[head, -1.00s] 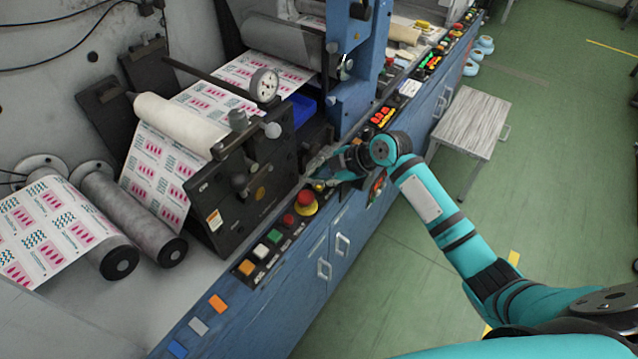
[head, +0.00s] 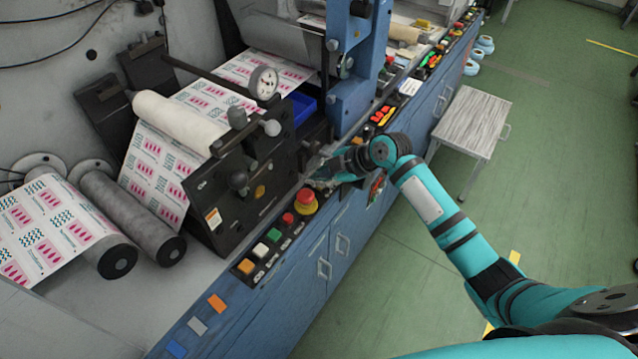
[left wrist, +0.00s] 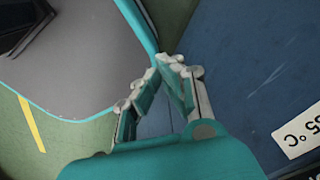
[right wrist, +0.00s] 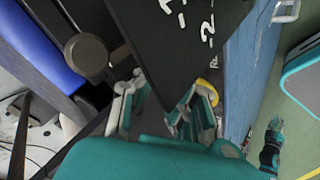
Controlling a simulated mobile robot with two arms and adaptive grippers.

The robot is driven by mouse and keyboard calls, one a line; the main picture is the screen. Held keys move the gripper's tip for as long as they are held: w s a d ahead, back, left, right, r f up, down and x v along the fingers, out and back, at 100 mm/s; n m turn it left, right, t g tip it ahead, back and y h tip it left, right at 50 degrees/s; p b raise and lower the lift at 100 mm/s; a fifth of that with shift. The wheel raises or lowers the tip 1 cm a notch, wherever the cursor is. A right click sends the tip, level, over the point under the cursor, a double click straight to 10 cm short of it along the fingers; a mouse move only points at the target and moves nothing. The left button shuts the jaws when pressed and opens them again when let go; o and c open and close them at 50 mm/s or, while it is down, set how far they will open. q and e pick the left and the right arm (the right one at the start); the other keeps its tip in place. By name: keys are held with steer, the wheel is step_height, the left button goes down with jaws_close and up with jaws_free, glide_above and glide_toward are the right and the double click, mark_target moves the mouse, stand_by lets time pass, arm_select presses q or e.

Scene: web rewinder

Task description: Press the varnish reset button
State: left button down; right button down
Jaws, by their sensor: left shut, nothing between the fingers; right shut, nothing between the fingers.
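A row of push buttons runs along the blue cabinet's sloped edge in the head view: orange (head: 246,267), white (head: 260,250), green (head: 274,235), red (head: 288,219) and a red mushroom button (head: 305,197) on a yellow base. Their labels are too small to read, so I cannot tell which is the varnish reset button. My right gripper (head: 318,178) is shut and empty, just beyond the mushroom button, low over the panel beside the black roller block. Its fingers (right wrist: 168,105) also show in the right wrist view.
The black roller block (head: 245,185) with knobs and a dial gauge (head: 264,83) stands left of my right gripper. A small grey table (head: 473,118) stands on the open green floor.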

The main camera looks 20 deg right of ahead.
steer(key=shift+f+b, duration=0.4)
steer(key=shift+f, duration=0.2)
stand_by(0.6)
steer(key=shift+r, duration=0.15)
stand_by(0.3)
steer(key=shift+r+p, duration=0.75)
steer(key=shift+r, duration=0.1)
step_height(320, 180, up, 5)
steer(key=p, duration=0.4)
steer(key=shift+f, duration=0.1)
stand_by(0.6)
